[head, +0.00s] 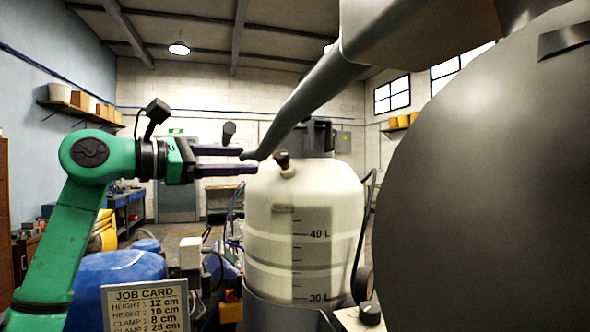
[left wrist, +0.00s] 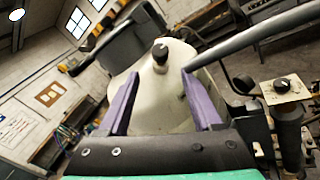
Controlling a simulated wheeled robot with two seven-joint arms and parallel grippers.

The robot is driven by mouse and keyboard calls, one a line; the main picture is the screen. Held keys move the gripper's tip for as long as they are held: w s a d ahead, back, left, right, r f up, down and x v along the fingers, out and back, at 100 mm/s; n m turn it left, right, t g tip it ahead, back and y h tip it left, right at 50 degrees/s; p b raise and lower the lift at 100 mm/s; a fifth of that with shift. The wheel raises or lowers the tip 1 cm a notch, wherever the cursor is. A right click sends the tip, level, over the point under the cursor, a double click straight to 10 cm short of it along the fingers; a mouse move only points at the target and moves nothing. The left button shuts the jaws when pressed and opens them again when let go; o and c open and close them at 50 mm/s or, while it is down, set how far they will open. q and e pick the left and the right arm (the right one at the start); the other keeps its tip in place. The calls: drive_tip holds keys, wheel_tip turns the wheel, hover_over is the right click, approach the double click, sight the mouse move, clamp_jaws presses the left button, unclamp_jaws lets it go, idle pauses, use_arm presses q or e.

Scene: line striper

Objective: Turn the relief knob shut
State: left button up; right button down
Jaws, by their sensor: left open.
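A black knob (head: 283,160) on a short pale stem stands on the shoulder of the white tank (head: 305,215); I take it for the relief knob, though no label shows. My left gripper (head: 250,160) is open and empty, its purple fingers pointing right at about the knob's height. The fingertips are apart from the knob, to its left. In the left wrist view the knob (left wrist: 160,53) appears ahead, between and beyond the two fingers (left wrist: 155,98). How far the knob is turned cannot be told. My right gripper is not in view.
A dark handlebar tube (head: 305,100) slants down to end close by my left fingertips. A second black knob (head: 370,312) sits on a pale plate at the tank's lower right. A job card (head: 145,306) and a blue drum (head: 110,280) stand lower left.

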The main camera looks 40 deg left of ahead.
sight(276, 156)
use_arm(q)
drive_tip(key=x, duration=0.2)
drive_tip(key=p+x, duration=0.1)
drive_tip(key=x, duration=0.1)
drive_tip(key=shift+d+r+p, duration=0.15)
drive_tip(key=shift+r+p, duration=0.15)
drive_tip(key=shift+r, duration=0.1)
drive_tip(key=p+x, duration=0.3)
drive_tip(key=x, duration=0.6)
drive_tip(key=shift+w+f, duration=0.1)
drive_tip(key=shift+f, duration=0.05)
drive_tip(key=shift+d, duration=0.1)
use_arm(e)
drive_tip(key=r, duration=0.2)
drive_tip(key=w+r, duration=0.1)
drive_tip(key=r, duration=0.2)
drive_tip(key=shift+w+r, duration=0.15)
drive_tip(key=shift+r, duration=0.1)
use_arm(q)
drive_tip(key=shift+s, duration=0.2)
drive_tip(key=c, duration=0.3)
clamp_jaws()
